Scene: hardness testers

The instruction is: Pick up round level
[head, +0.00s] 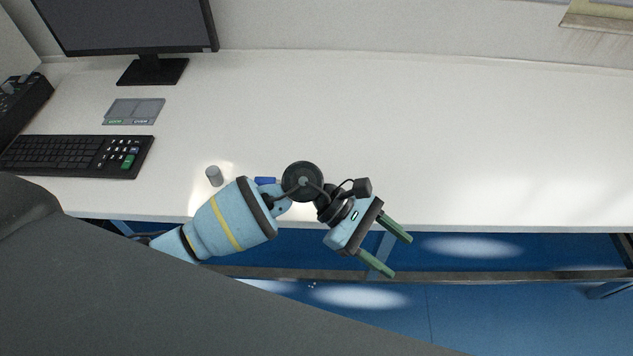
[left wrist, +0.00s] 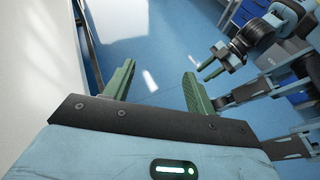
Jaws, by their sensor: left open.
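A small grey cylinder (head: 214,176) stands on the white table near its front edge, left of my left arm. It may be the round level; its top detail is too small to tell. My left gripper (head: 401,257) is open and empty, beyond the table's front edge and above the blue floor, well to the right of the cylinder. In the left wrist view its two green fingers (left wrist: 159,70) are apart with only floor between them. My right gripper (left wrist: 209,68) shows small at the right of that view, its opening unclear.
The white table (head: 450,130) is clear in its middle and right. A black keyboard (head: 75,156), a grey plate (head: 134,111) and a monitor (head: 130,25) are at the left. A blue item (head: 265,181) lies partly hidden by my left arm.

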